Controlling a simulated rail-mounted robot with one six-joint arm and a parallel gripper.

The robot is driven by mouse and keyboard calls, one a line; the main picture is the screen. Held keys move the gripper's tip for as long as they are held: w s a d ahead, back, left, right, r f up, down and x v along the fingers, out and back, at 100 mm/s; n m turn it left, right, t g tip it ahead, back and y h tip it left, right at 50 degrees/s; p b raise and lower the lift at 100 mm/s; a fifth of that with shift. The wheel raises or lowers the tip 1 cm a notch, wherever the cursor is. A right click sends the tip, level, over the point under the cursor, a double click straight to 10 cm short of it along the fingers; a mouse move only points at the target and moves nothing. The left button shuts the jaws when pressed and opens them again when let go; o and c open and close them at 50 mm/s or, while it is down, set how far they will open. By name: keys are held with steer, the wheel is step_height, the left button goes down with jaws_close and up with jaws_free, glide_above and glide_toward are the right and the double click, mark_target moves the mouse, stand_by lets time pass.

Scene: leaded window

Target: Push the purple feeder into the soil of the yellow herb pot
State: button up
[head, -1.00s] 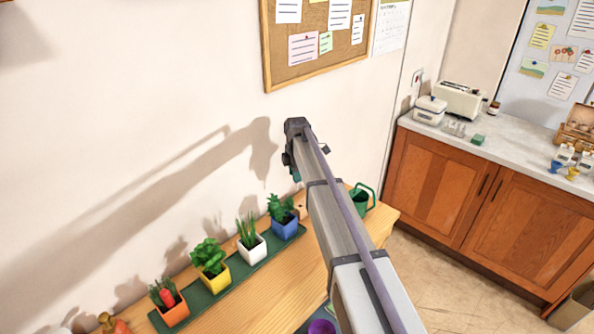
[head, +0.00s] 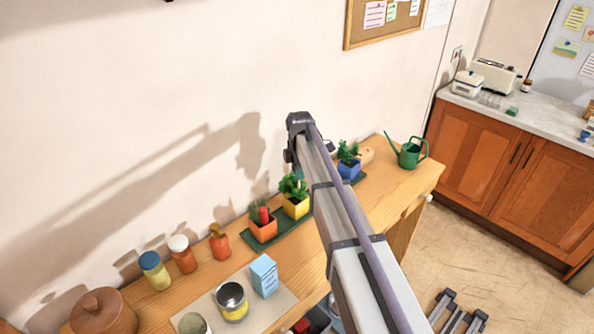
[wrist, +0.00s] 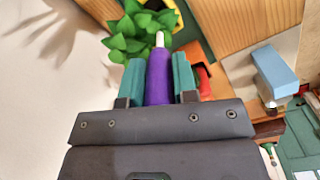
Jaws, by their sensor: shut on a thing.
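My gripper (wrist: 159,66) is shut on the purple feeder (wrist: 159,84), which sits between its two teal fingers with its pale tip pointing away from the wrist. The tip shows against the green herb leaves (wrist: 140,32) and the edge of the yellow herb pot (wrist: 179,12); I cannot tell whether it touches them. In the head view the yellow herb pot (head: 296,208) stands on the bench just left of my arm. There the feeder and most of my gripper are hidden behind the arm. The soil is hidden by leaves.
An orange pot (head: 263,231) with a red object in it stands left of the yellow pot, and a blue pot (head: 349,169) stands to the right. A light-blue carton (head: 264,275), a tin (head: 232,301) and several jars stand at left. A green watering can (head: 408,152) stands at right.

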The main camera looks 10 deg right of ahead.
mark_target(299, 184)
steer(key=shift+a+f+b, duration=0.1)
steer(key=shift+f+b, duration=2.75)
steer(key=shift+b, duration=0.05)
steer(key=shift+f+b, duration=2.4)
steer(key=o, duration=0.8)
steer(key=shift+r, duration=0.15)
step_height(299, 184, up, 11)
steer(key=p, duration=1.1)
steer(key=shift+f, duration=0.2)
